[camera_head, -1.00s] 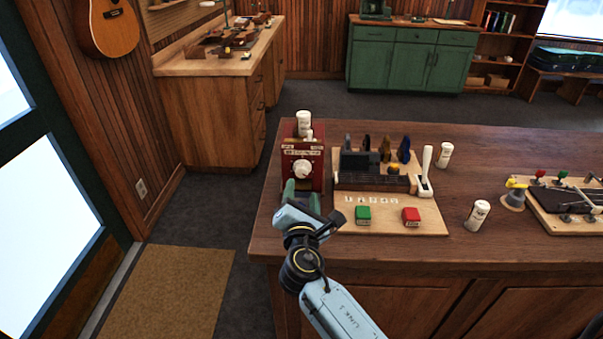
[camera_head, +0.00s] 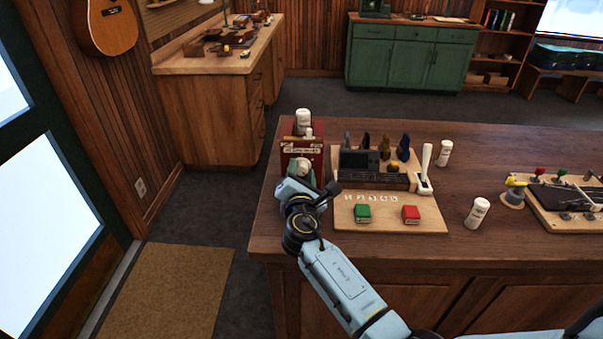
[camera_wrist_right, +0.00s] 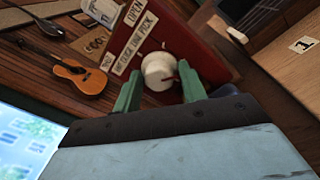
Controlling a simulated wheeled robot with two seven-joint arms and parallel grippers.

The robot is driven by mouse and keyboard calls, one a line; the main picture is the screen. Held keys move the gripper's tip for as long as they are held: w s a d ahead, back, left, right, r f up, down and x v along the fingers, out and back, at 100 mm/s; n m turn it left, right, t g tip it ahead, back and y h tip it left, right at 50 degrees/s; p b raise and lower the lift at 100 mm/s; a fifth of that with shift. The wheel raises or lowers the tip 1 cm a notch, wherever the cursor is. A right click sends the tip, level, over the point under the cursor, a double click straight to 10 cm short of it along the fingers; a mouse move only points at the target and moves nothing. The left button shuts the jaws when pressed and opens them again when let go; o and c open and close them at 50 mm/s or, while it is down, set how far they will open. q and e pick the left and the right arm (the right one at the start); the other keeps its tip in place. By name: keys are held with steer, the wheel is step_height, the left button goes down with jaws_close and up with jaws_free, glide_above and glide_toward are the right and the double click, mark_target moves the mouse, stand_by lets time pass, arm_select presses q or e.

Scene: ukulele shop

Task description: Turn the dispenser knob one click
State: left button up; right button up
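The dispenser (camera_head: 290,148) is a dark red box at the left end of the wooden counter. Its white round knob (camera_wrist_right: 158,71) faces me and also shows in the head view (camera_head: 303,166). My right gripper (camera_wrist_right: 160,88) is open, with one green finger on each side of the knob. The right-hand finger looks very close to the knob; I cannot tell whether either finger touches it. In the head view my right gripper (camera_head: 302,175) is right in front of the dispenser and covers its lower part. My left gripper is not in view.
A wooden board (camera_head: 390,222) with a green block (camera_head: 362,213), a red block (camera_head: 411,214) and a tool rack stands right of the dispenser. White bottles (camera_head: 477,213) stand farther right. A small guitar (camera_wrist_right: 80,74) shows in the wrist view.

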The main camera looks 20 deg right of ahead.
steer(key=shift+c, duration=1)
steer(key=shift+r, duration=0.1)
